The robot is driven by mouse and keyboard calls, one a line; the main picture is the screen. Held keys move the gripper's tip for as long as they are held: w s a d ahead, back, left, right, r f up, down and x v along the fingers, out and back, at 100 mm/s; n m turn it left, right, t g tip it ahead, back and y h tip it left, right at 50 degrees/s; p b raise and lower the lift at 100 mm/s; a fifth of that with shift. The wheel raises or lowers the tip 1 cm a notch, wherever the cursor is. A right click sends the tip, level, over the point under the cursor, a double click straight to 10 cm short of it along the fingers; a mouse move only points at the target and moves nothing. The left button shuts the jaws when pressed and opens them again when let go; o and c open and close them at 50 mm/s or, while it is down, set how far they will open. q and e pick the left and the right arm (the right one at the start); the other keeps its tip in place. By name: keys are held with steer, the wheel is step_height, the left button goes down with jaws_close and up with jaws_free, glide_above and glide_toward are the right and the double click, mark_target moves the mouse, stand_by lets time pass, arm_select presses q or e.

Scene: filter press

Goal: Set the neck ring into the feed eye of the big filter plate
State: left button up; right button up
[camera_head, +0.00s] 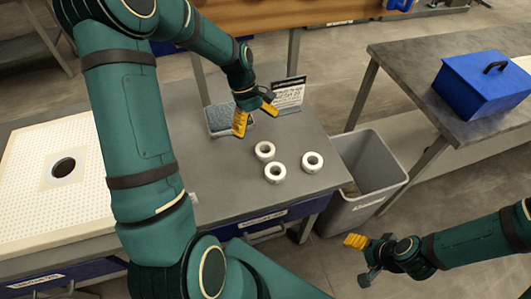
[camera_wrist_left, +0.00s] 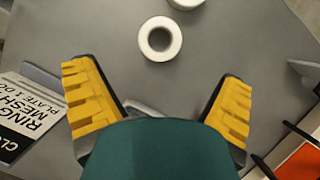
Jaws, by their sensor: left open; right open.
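The big filter plate (camera_head: 30,205) is a pale perforated slab on the left in the head view, partly hidden by my arm. Its feed eye (camera_head: 63,167) is a dark round hole. Three white neck rings lie flat on the grey bench: one at the back (camera_head: 264,158), one in front (camera_head: 274,180) and one to the right (camera_head: 312,170). My left gripper (camera_head: 255,117) is open and empty, above the bench behind the rings. In the left wrist view one ring (camera_wrist_left: 177,41) lies beyond its open fingers (camera_wrist_left: 166,98). My right gripper (camera_head: 358,249) is open and empty, right of the bench.
A tray (camera_head: 212,124) with grey contents and a printed sign (camera_head: 289,95) stand at the bench's back. A grey bin (camera_head: 367,188) stands at the bench's right side. A side table (camera_head: 415,62) holds a blue toolbox (camera_head: 480,88). Bench around the rings is clear.

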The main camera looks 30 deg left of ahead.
mark_target(265, 149)
arm_select(q)
steer(key=x, duration=0.3)
steer(key=shift+d+f+b, duration=0.15)
steer(key=shift+f+b, duration=0.15)
steer(key=b+x, duration=0.1)
steer(key=x, duration=0.4)
steer(key=shift+d, duration=0.1)
steer(key=shift+r, duration=0.1)
steer(key=c, duration=1.4)
